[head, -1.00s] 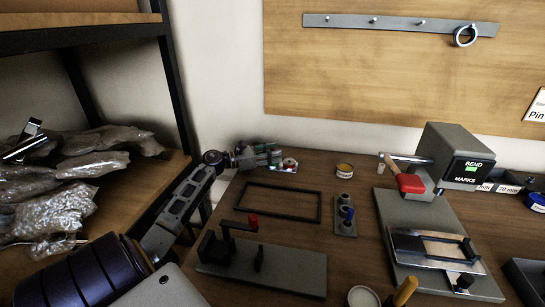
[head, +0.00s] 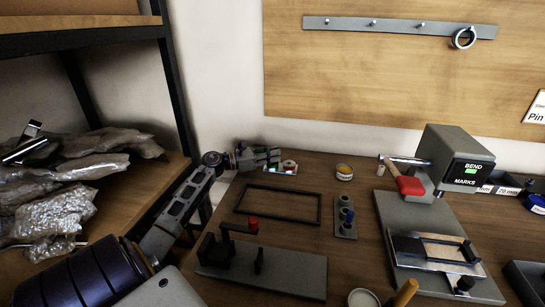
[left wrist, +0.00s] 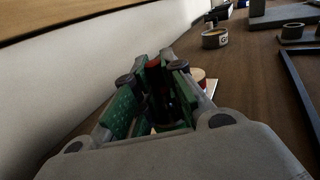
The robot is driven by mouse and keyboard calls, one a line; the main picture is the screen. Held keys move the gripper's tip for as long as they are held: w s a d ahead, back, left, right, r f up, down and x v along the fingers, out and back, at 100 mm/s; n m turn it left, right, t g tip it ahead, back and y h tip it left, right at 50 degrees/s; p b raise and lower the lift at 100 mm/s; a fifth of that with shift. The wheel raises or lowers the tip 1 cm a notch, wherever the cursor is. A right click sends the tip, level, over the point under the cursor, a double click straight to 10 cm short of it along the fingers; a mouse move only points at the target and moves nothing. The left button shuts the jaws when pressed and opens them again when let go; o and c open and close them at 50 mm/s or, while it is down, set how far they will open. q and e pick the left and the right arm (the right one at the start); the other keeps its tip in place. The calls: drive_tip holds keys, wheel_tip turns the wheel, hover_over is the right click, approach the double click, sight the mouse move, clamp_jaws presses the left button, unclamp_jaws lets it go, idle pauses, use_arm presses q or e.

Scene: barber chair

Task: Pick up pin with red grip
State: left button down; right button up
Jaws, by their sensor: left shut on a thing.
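My left gripper (head: 268,156) is at the back left of the table, at a small white stand (head: 288,168) with red and green items on it. In the left wrist view, its green-padded fingers (left wrist: 152,85) are shut on a thin dark piece with a red top (left wrist: 153,63), which looks like the pin with the red grip. Most of the pin is hidden between the fingers. A round red and cream item (left wrist: 198,76) is just right of the fingers. My right gripper is not in view.
A flat black frame (head: 236,203) lies in front of the gripper. A lever fixture (head: 290,270) stands nearer, with a two-post block (head: 345,231) and a small jar (head: 344,172) to the right. A bending machine (head: 440,150) is further right. A shelf (head: 130,205) with plastic bags borders the left.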

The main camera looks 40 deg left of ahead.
use_arm(q)
drive_tip(key=shift+r, duration=0.75)
wheel_tip(320, 180, up, 16)
drive_tip(key=p, duration=0.3)
drive_tip(key=shift+r, duration=0.15)
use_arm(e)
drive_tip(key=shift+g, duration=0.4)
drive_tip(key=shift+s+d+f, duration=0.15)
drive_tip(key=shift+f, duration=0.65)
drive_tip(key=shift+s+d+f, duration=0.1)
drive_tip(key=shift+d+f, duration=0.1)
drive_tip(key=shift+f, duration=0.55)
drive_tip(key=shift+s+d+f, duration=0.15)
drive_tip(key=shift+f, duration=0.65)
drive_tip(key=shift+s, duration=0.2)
